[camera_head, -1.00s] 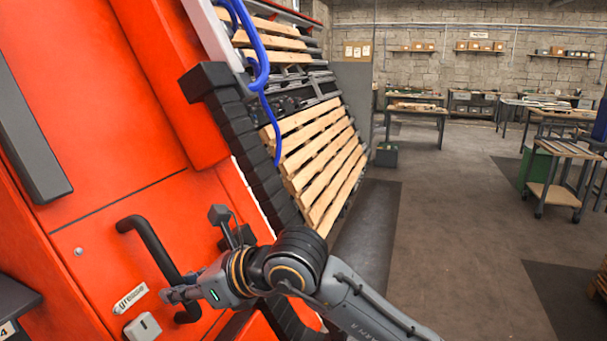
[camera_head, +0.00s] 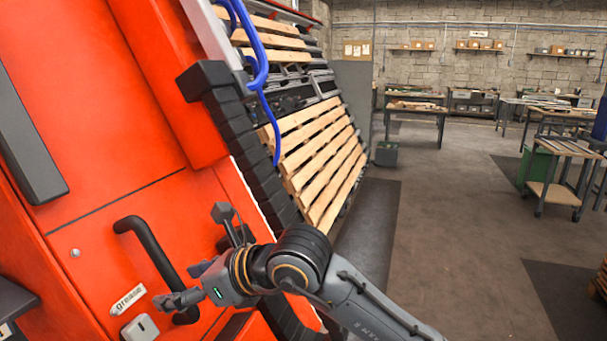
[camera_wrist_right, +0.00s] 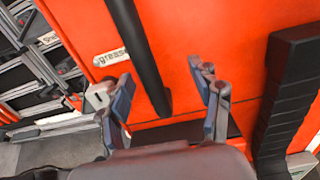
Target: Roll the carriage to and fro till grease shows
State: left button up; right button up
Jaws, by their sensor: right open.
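The orange carriage (camera_head: 115,120) fills the left of the head view and leans across the picture. A black bar handle (camera_head: 150,252) is fixed on its lower panel; it also shows in the wrist view (camera_wrist_right: 137,50). A white tag reading "grease" (camera_head: 128,299) sits beside the handle, and shows in the wrist view (camera_wrist_right: 111,57). My right gripper (camera_head: 172,301) is near the handle's lower end. In the wrist view its fingers (camera_wrist_right: 165,92) are apart, one on each side of the handle's line, with nothing held. My left gripper is not in view.
A ribbed black cable chain (camera_head: 245,150) runs down the carriage edge, with a blue hose (camera_head: 262,90) above it. A small white box (camera_head: 141,327) is below the tag. Open floor (camera_head: 450,220) lies to the right.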

jog(key=v, duration=0.9)
jog(key=shift+s+d+r, duration=0.15)
jog(key=shift+d, duration=0.2)
